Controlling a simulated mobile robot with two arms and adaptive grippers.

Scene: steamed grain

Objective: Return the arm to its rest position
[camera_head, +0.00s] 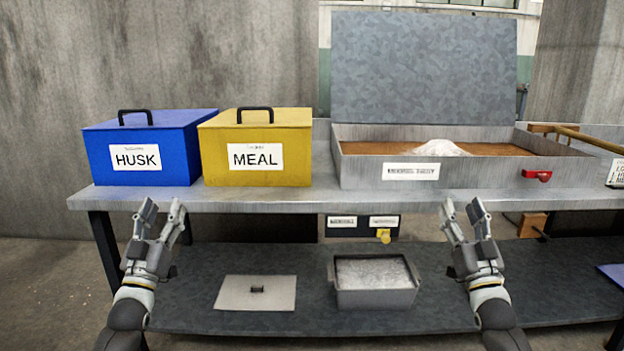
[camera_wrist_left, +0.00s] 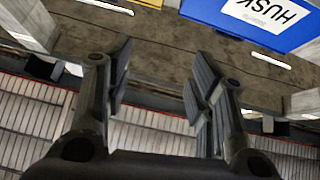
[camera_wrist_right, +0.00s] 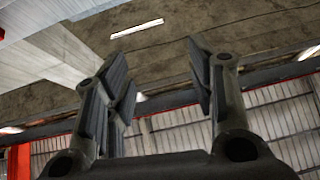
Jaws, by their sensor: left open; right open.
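My left gripper (camera_head: 161,218) is open and empty, pointing up in front of the bench's left part, below the blue HUSK box. In the left wrist view its two fingers (camera_wrist_left: 155,85) stand apart with nothing between them. My right gripper (camera_head: 462,212) is open and empty, pointing up in front of the bench, below the right part of the open metal tray box. In the right wrist view its fingers (camera_wrist_right: 160,85) are spread with nothing between them. Neither gripper appears to touch anything.
The bench (camera_head: 270,201) carries the blue HUSK box (camera_head: 184,147), yellow MEAL box (camera_head: 291,146) and open metal box (camera_head: 350,172) with brown grain and a white heap. On the lower shelf (camera_head: 200,313) are a flat lid (camera_head: 230,300) and grey tub (camera_head: 375,299) with pale material.

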